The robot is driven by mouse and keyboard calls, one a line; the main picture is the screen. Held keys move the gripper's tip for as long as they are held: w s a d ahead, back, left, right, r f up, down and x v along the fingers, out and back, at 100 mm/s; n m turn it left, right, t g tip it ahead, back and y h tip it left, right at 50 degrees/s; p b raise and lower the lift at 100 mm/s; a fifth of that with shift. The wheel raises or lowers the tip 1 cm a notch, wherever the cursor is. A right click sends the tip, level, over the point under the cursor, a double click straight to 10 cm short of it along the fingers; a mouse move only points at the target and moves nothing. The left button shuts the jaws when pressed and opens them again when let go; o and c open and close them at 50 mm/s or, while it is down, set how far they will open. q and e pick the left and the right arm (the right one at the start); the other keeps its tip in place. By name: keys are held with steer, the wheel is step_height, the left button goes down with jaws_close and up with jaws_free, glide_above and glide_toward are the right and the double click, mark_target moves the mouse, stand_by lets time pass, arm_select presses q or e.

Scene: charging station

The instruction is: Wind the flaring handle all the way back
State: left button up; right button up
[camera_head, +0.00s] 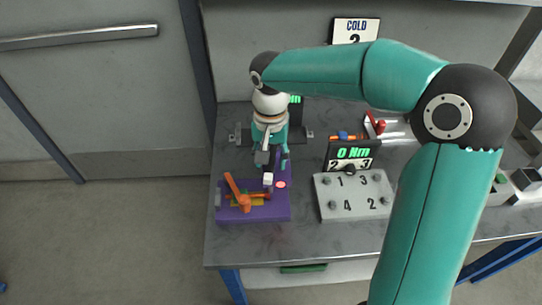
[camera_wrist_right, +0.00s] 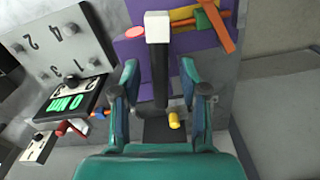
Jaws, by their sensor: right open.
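A purple block (camera_head: 268,211) sits on the bench and carries an orange handle (camera_head: 236,192). The handle shows top right in the wrist view (camera_wrist_right: 216,22), beyond my fingers. I cannot tell whether this bar or the orange handle is the flaring handle. My right gripper (camera_head: 270,150) is open. In the wrist view its fingers (camera_wrist_right: 160,66) lie on either side of the black bar, with gaps showing. My left gripper is not in view.
Right of the block stand a black display (camera_head: 352,153) reading "0 Nm" and a grey numbered plate (camera_head: 354,204) with studs. Red-handled tools (camera_head: 375,124) lie behind. A "COLD" sign (camera_head: 355,30) is at the back. The bench's front strip (camera_head: 300,238) is clear.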

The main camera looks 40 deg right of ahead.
jaws_close()
steer(key=shift+n, duration=0.4)
steer(key=n, duration=0.4)
steer(key=shift+n+p, duration=0.3)
steer(key=n, duration=0.4)
steer(key=shift+n, duration=0.3)
steer(key=n+p, duration=0.1)
steer(key=n, duration=0.3)
steer(key=shift+s+n+p, duration=0.1)
steer(key=shift+n+p, duration=0.3)
steer(key=shift+n, duration=2)
